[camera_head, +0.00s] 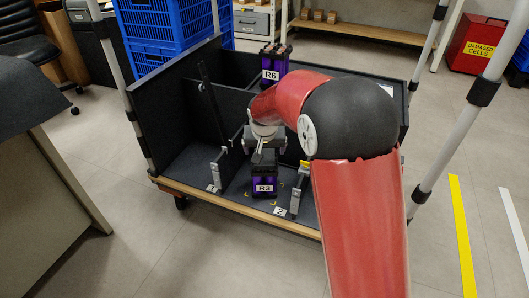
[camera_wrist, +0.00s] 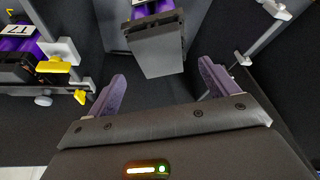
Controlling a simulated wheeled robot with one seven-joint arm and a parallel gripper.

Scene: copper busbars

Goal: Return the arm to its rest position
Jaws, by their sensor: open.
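My red and black arm (camera_head: 362,215) reaches from the bottom right over a black cart with compartments (camera_head: 180,115). My gripper (camera_wrist: 161,88) is open in the wrist view, its two purple fingers apart with nothing between them. In the head view the gripper is low in the cart, just behind a purple module marked R3 (camera_head: 264,186); its fingertips are hard to make out there. In the wrist view a purple module with a grey end (camera_wrist: 156,50) lies beyond the fingers, apart from them.
A module marked R6 (camera_head: 271,65) stands at the cart's back, close to my arm. Metal clamp posts (camera_head: 219,170) line the cart's front. Blue crates (camera_head: 165,25) stand behind left. Pale poles (camera_head: 485,95) rise at the sides.

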